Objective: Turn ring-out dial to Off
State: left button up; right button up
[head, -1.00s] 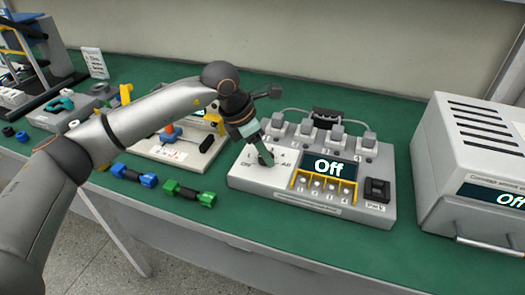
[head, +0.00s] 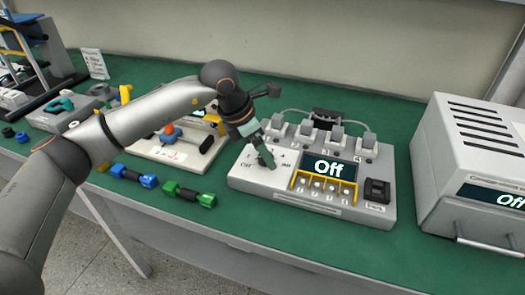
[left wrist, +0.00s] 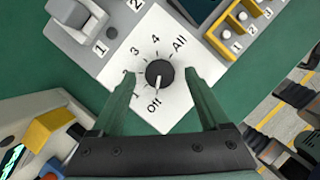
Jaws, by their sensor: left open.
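The ring-out dial (left wrist: 159,74) is a round black knob on a white plate marked 1, 2, 3, 4, All and Off. Its white pointer mark faces down the picture, toward the Off label (left wrist: 154,104). My left gripper (left wrist: 160,80) is open, with one green finger on each side of the dial; I cannot tell whether either finger touches it. In the head view my left gripper (head: 267,157) reaches down over the dial plate and hides the knob. My right gripper is not in view.
A black power switch (head: 377,190) is on the box's right side, and several grey clamps stand along its back. A large grey vented unit (head: 470,150) is at the right. Blue and green connectors (head: 190,194) lie at the left on the green mat.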

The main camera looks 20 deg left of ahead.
pick_arm(q)
jog(key=v, duration=1.2)
jog(key=shift+p, duration=0.4)
jog(key=shift+s, duration=0.15)
